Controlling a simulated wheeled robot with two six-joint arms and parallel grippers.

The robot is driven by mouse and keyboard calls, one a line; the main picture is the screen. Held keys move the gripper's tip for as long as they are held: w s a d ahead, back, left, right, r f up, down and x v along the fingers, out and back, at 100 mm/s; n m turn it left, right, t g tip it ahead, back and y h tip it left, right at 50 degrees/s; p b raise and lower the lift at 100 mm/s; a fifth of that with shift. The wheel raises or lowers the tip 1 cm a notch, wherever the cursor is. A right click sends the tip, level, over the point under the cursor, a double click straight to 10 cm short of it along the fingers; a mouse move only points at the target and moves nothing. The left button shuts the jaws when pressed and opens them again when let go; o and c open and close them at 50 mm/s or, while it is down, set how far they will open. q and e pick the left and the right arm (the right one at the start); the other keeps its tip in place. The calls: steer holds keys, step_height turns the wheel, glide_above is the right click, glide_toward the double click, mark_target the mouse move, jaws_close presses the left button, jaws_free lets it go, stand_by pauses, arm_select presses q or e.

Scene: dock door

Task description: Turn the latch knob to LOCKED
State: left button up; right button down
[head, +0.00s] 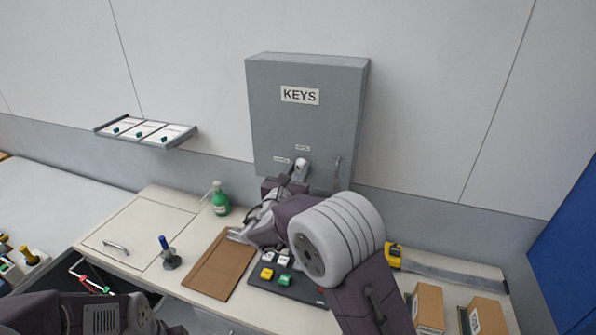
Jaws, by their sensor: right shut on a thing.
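A grey key cabinet (307,115) labelled KEYS hangs on the wall at the centre. A small pale latch knob (301,163) sits low on its door, with tiny labels above and to the left that are too small to read. My right gripper (298,172) reaches up to the knob and is shut on it; the arm hides part of the grip. A vertical handle (337,172) is to the right of the knob. My left arm shows at the bottom left; its gripper is not clearly visible.
Below are a brown tray (207,281), a dark panel with coloured buttons (285,279), a green spray bottle (220,199) and a stamp (168,253). A yellow tape measure (393,254) and cardboard boxes (428,305) stand right. A shelf (146,132) is on the left wall.

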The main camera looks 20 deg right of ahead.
steer(key=n, duration=0.1)
steer(key=n+p, duration=0.1)
steer(key=shift+r+n, duration=0.25)
steer(key=shift+n, duration=0.15)
steer(key=n+p, duration=0.1)
steer(key=n, duration=0.1)
steer(key=shift+w+n, duration=0.1)
steer(key=shift+n, duration=0.2)
steer(key=n+p, duration=0.2)
steer(key=n, duration=0.1)
steer(key=shift+r, duration=0.1)
steer(key=shift+a+n+h+p, duration=0.1)
steer(key=shift+n+h+p, duration=0.2)
steer(key=shift+n+p, duration=1.25)
steer(key=shift+n, duration=0.45)
steer(key=c, duration=1.1)
jaws_free()
steer(key=shift+f, duration=0.2)
steer(key=shift+w+f, duration=0.1)
